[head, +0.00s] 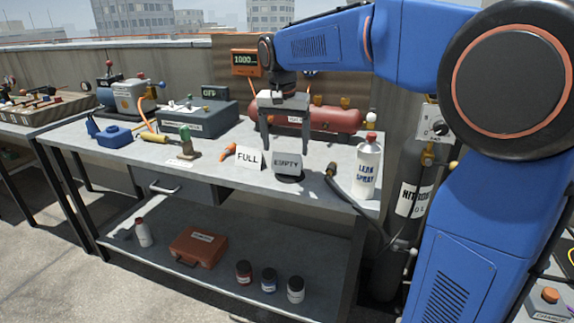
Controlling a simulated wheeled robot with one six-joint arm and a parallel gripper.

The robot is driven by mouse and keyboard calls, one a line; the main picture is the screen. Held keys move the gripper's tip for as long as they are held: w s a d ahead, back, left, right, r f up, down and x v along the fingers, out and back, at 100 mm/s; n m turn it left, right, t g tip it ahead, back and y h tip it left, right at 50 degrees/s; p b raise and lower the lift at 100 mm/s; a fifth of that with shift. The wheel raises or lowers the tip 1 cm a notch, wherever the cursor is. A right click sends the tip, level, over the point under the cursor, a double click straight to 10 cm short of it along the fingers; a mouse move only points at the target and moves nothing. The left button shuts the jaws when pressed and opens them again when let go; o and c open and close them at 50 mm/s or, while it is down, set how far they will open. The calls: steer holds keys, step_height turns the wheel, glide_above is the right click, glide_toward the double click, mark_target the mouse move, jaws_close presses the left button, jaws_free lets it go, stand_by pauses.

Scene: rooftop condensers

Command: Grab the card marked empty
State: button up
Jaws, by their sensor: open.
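The card marked EMPTY (287,164) is on the workbench near its front edge, grey and looking shaded, with a dark patch just below it. A white card marked FULL (249,159) stands to its left, a small gap away. My gripper (284,151) points down just above and behind the EMPTY card in the head view. Its two fingers are apart and nothing shows between them. I cannot tell whether a finger touches the card.
A white leak spray bottle (367,170) and a black hose (345,190) are to the right. A red tank (330,118) lies behind my gripper. An orange-tipped tool (229,152) lies beside FULL. A grey box (195,119) stands left. Bare benchtop (215,170) shows left of the cards.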

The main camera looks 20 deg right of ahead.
mark_target(287, 157)
steer(key=shift+w+d+f, duration=0.1)
steer(key=shift+d+f, duration=0.1)
steer(key=shift+f, duration=1.1)
steer(key=shift+w+d+f, duration=0.1)
steer(key=shift+d+f, duration=0.05)
steer(key=shift+f, duration=1.15)
steer(key=shift+c, duration=0.6)
steer(key=c, duration=0.7)
